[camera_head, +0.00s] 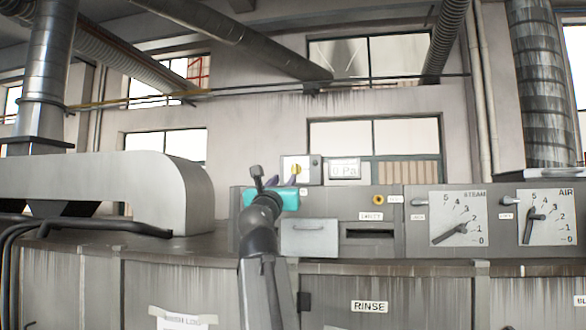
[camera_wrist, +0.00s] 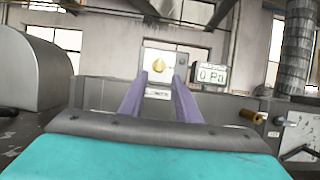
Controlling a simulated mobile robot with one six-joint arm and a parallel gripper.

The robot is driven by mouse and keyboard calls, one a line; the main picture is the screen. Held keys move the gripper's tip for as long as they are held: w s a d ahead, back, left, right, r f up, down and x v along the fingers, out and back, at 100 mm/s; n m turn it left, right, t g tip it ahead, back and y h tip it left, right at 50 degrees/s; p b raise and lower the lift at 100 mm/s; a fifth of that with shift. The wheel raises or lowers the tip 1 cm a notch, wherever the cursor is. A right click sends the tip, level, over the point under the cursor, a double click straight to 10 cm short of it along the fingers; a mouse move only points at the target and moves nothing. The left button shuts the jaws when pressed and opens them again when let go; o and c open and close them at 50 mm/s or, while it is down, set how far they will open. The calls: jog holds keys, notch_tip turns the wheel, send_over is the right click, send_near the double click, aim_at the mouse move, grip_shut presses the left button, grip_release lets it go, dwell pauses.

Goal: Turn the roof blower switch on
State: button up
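The roof blower switch is a yellow knob (camera_head: 296,169) on a pale square plate, on top of the grey control panel. In the wrist view the knob (camera_wrist: 159,66) shows straight ahead, between and beyond my fingertips. A display next to it (camera_head: 345,170) reads 0 Pa, and it also shows in the wrist view (camera_wrist: 212,76). My gripper (camera_head: 283,180), with a teal body and purple fingers, is in front of the panel. In the wrist view its fingers (camera_wrist: 160,82) are spread apart with nothing between them. They appear short of the knob; the exact gap is hard to tell.
The control panel (camera_head: 393,240) carries the STEAM dial (camera_head: 459,218) and AIR dial (camera_head: 547,217). A small yellow-ringed knob (camera_head: 378,199) sits right of the switch. A large grey duct hood (camera_head: 110,185) stands at left.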

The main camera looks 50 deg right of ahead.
aim_at(295, 165)
jog(key=shift+p+x, duration=2.1)
jog(key=shift+x, duration=4.85)
jog(key=shift+s+d+f, duration=0.1)
jog(key=shift+d+f, duration=0.05)
